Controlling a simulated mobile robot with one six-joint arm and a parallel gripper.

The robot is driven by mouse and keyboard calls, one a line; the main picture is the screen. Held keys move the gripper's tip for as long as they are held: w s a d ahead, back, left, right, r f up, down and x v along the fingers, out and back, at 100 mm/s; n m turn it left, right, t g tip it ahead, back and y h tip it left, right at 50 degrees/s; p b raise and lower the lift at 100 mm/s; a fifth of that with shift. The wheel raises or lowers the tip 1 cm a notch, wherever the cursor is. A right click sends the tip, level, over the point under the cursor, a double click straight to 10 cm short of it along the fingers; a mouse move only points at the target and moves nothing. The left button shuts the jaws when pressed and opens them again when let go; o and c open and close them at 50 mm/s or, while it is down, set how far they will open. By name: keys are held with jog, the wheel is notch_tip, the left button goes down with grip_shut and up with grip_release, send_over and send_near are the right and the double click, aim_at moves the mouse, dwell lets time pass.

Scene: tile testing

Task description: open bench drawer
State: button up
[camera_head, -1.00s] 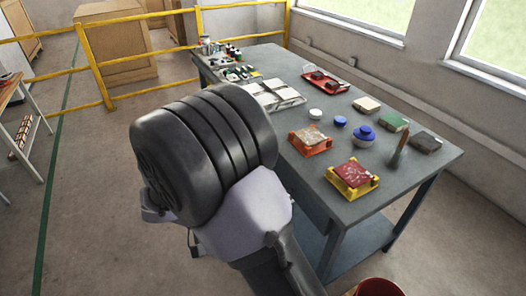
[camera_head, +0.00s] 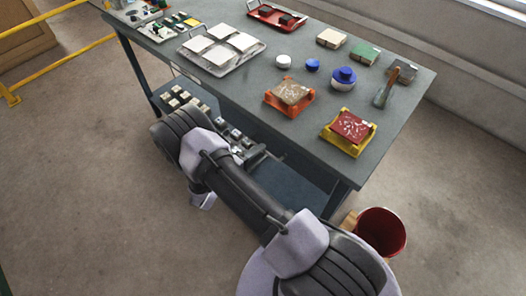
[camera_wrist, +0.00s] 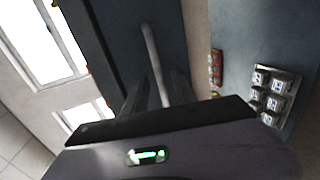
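The bench (camera_head: 305,130) is a grey-blue table with a lower shelf. In the wrist view, a dark drawer front (camera_wrist: 110,40) fills the upper middle. A pale bar handle (camera_wrist: 150,45) runs along it. My gripper (camera_wrist: 157,80) is open at the handle, with its two dark fingers on either side of the bar in the picture. Whether they touch it I cannot tell. In the head view my arm reaches low by the bench's long side, and the fingers are hidden there. How far the drawer is out cannot be told.
A tray of small blocks (camera_wrist: 272,92) sits on the lower shelf. A red bucket (camera_head: 381,232) stands on the floor by the bench's near end. Tile stands, jars and trays cover the bench top. The floor at left is clear.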

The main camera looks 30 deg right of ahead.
jog(key=shift+x, duration=1.45)
jog(key=shift+a, duration=0.1)
grip_shut()
